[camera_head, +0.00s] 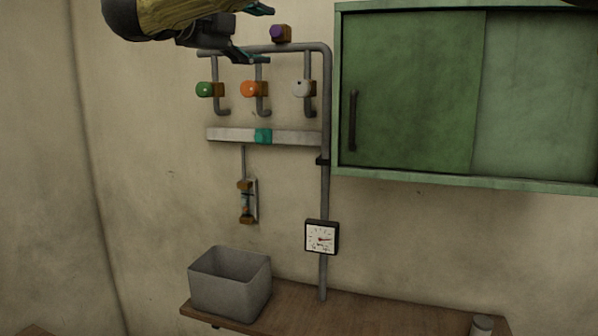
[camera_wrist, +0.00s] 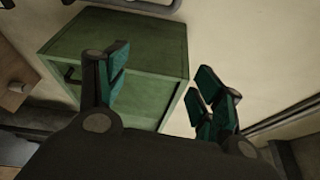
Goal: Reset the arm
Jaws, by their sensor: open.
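My gripper (camera_head: 257,34) is at the top of the head view, in front of the wall and above the pipe rack. Its two teal-tipped fingers are apart with nothing between them. In the wrist view my gripper (camera_wrist: 160,88) also shows spread fingers, with the green cabinet and bare wall behind them. It touches nothing that I can see. Part of my arm is cut off by the top edge of the head view.
A green cabinet (camera_head: 410,95) hangs at the upper right. Grey pipes (camera_head: 326,190) carry green (camera_head: 203,89), orange (camera_head: 248,89) and white (camera_head: 299,88) knobs. Below, a grey bin (camera_head: 230,285) and a gauge (camera_head: 321,238) are at the wooden counter (camera_head: 375,322). The wall at left is bare.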

